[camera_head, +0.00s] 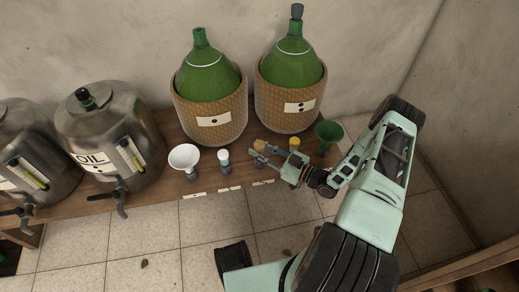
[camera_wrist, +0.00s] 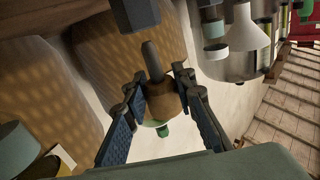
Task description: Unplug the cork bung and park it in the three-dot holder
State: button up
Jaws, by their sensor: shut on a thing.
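The brown cork bung (camera_wrist: 163,100) with its grey stem sits between my fingertips in the wrist view. My gripper (camera_wrist: 160,92) is shut on it. In the head view my gripper (camera_head: 264,153) is low over the bench front, with the cork bung (camera_head: 259,145) at its tips. A dark grey block (camera_wrist: 138,14), seemingly a holder, shows near the stem in the wrist view, with a visible gap between them. The left demijohn (camera_head: 207,82), labelled with one dot, has a bare green neck. The holder labels' dots are too small to read.
The right demijohn (camera_head: 289,68), with two dots, has a dark stopper (camera_head: 297,11). A white funnel (camera_head: 184,157) and white-topped bung (camera_head: 223,156) stand left of my gripper. A yellow bung (camera_head: 294,143) and green funnel (camera_head: 328,131) stand right. The oil tank (camera_head: 107,130) is further left.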

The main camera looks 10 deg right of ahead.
jog(key=shift+f, duration=2.25)
jog(key=o, duration=1.1)
jog(key=v, duration=1.2)
